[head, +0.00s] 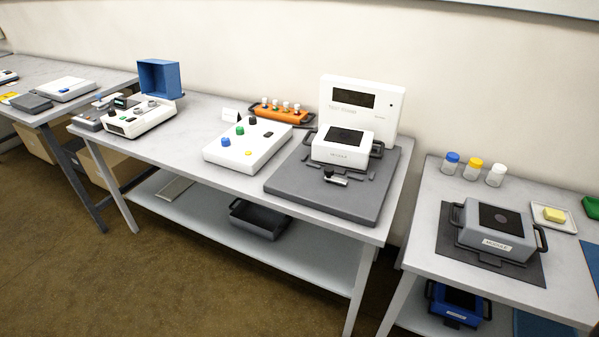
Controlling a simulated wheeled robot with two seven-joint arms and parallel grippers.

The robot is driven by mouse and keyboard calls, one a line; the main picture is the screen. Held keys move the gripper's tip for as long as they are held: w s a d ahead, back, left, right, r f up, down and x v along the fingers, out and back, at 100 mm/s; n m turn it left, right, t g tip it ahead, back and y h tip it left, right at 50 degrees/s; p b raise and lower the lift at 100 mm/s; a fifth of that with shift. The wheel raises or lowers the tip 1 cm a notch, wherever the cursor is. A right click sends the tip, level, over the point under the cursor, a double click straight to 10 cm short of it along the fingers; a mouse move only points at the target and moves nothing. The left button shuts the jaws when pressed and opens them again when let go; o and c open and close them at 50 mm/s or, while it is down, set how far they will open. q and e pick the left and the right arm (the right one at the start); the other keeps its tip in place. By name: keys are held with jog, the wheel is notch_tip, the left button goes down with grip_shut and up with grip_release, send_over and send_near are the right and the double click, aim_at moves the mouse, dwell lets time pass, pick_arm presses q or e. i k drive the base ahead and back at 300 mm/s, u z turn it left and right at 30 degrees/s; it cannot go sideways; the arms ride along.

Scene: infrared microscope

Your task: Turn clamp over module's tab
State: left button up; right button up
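A white module (341,154) with a dark top panel and dark side handles sits on a grey fixture base (285,183) on the middle table. A small clamp (335,180) with a black knob and a pale bar is at the module's front edge, on the base. The tab is too small to make out, and I cannot tell whether the clamp's bar lies over it. Neither of my grippers is in view.
A white display unit (362,99) stands behind the module. A white box with coloured buttons (247,145) is left of the base, and an orange rack (281,113) is behind. A grey module (496,232) sits on the right table. Floor in front is clear.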

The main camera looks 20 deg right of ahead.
aim_at(328, 171)
jog(key=u, duration=0.15)
jog(key=i, duration=1.1)
jog(key=z, duration=0.8)
